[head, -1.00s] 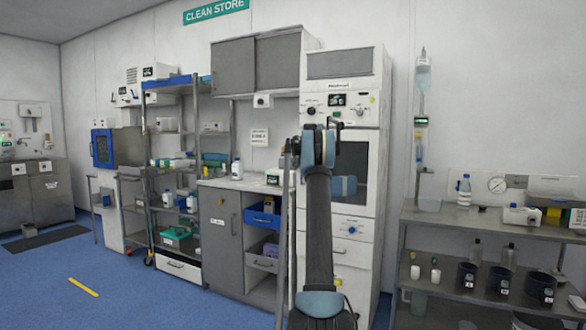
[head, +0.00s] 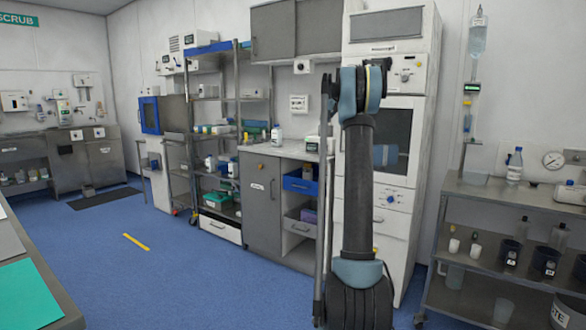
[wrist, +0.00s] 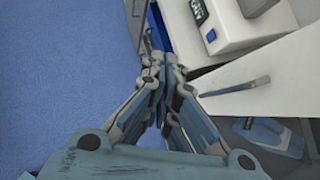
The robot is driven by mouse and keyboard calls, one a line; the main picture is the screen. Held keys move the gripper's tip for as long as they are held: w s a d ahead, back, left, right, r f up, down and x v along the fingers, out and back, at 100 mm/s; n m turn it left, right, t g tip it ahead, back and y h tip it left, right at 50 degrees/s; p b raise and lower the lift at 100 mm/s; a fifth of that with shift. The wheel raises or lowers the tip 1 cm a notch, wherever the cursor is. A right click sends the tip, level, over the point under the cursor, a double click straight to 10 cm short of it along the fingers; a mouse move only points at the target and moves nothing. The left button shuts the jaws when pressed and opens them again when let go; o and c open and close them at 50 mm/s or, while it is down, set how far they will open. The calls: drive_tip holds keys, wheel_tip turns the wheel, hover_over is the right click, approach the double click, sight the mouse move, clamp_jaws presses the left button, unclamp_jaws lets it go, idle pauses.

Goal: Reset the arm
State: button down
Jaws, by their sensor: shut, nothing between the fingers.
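My arm stands upright in the middle right of the head view, in front of the tall white cabinet (head: 415,160). My gripper (wrist: 166,62) shows in the wrist view with its fingers together and nothing between them. It points toward the floor and the cabinet fronts. In the head view I cannot make out the fingers.
A steel shelf rack (head: 217,130) and a grey cupboard (head: 262,205) line the back wall. A steel bench (head: 520,205) with bottles and dark mugs stands at right. A table edge (head: 45,300) with a green sheet (head: 25,305) is at lower left. Blue floor (head: 190,285) between is clear.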

drive_tip(key=s+a+f+n+g, duration=0.1)
drive_tip(key=s+a+f+n, duration=0.4)
drive_tip(key=s, duration=0.8)
drive_tip(key=s+a+f+n+g+h, duration=0.15)
drive_tip(key=s+n, duration=0.45)
drive_tip(key=s, duration=0.7)
drive_tip(key=s+a+f+n+g+y, duration=0.1)
drive_tip(key=s+a+f+n, duration=0.4)
drive_tip(key=s, duration=0.8)
drive_tip(key=s+f+n+g+h, duration=0.1)
drive_tip(key=s+f+n, duration=0.6)
drive_tip(key=s+f, duration=0.6)
drive_tip(key=s+f+n+g+h, duration=0.1)
drive_tip(key=s+f+n, duration=0.7)
drive_tip(key=s+f, duration=0.5)
drive_tip(key=s, duration=0.7)
drive_tip(key=shift+d+f, duration=0.15)
drive_tip(key=shift+d, duration=0.05)
drive_tip(key=shift+h, duration=0.25)
drive_tip(key=shift+w+f+g, duration=0.2)
drive_tip(key=shift+w+g, duration=0.05)
drive_tip(key=shift+w, duration=0.25)
